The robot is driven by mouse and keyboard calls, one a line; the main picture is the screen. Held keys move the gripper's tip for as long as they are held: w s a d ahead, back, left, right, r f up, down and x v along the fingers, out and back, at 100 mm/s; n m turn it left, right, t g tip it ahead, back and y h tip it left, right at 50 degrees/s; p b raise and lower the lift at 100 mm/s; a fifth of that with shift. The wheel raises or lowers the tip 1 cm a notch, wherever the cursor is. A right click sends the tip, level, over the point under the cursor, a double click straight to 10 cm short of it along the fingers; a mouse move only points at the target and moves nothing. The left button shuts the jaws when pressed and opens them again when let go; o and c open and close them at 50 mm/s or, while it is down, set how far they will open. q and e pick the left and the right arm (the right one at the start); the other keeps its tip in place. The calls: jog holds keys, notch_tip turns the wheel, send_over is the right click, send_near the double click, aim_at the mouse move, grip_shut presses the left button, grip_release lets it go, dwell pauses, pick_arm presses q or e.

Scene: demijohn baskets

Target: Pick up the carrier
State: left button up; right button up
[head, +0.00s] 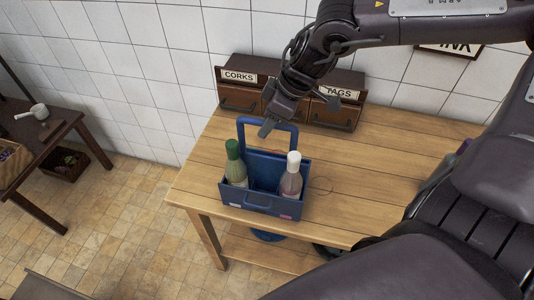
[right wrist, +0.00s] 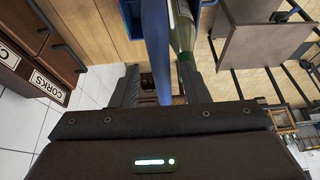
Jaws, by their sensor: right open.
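My right gripper (head: 272,118) is open at the top of the handle. In the right wrist view, the blue handle (right wrist: 157,45) runs between the spread fingers, with a green bottle (right wrist: 184,45) beside it. Whether a finger touches the handle cannot be told. My left gripper is not in view.
Wooden drawers labelled CORKS and TAGS (head: 307,103) stand behind the carrier against the tiled wall. A dark side table (head: 45,135) with a white pot stands at far left.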

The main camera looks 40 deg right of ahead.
jog(key=shift+a+f, duration=0.1)
jog(key=shift+f, duration=0.5)
jog(key=shift+w+a+f, duration=0.1)
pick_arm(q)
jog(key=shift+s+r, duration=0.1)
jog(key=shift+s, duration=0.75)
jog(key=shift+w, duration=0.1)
pick_arm(e)
jog(key=shift+f, duration=0.1)
jog(key=shift+f, duration=0.1)
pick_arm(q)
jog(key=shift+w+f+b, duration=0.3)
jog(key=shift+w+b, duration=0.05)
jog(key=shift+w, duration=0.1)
